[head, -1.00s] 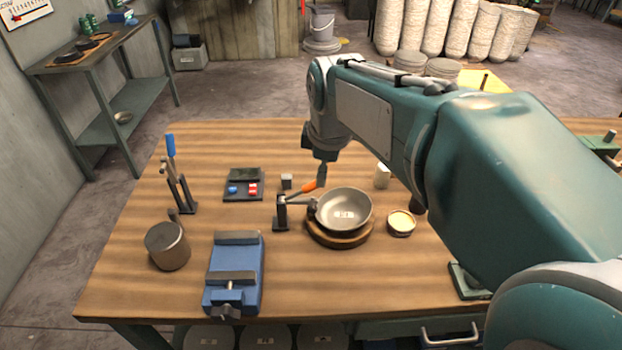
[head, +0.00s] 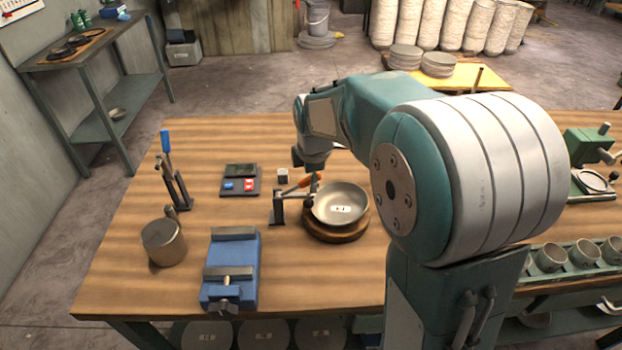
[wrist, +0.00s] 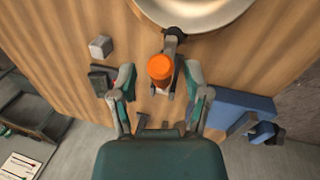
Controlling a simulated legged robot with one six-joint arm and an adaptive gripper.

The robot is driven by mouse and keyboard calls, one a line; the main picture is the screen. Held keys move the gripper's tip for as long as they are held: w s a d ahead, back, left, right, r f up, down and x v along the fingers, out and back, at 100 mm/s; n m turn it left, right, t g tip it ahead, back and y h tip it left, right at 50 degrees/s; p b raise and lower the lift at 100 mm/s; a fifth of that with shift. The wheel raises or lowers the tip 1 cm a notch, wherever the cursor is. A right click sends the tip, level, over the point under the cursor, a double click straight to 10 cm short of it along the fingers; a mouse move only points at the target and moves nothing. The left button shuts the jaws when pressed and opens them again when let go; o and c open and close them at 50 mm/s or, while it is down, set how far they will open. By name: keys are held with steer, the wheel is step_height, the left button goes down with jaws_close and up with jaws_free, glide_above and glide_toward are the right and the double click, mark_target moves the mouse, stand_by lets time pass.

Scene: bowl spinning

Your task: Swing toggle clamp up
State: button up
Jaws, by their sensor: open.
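The toggle clamp (head: 278,207) stands on the table just left of the bowl. Its orange handle (head: 303,184) slopes up to the right, and its dark tip reaches the bowl's rim. The pale bowl (head: 341,203) sits on a round wooden base (head: 335,236). My gripper (head: 313,181) points down at the handle. In the wrist view my gripper (wrist: 162,80) is open, with a finger on each side of the orange handle end (wrist: 160,68). Gaps show on both sides, so I see no grip on it. The bowl (wrist: 195,8) shows at the top there.
A blue vise (head: 232,270), a metal cylinder (head: 163,242) and a blue-handled clamp (head: 172,170) stand left on the table. A dark tray (head: 240,180) and a small grey block (head: 282,175) lie behind the clamp. Bare wood lies between them.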

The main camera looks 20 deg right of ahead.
steer(key=shift+w+f, duration=0.1)
steer(key=shift+f, duration=0.4)
jaws_close()
steer(key=shift+r, duration=0.1)
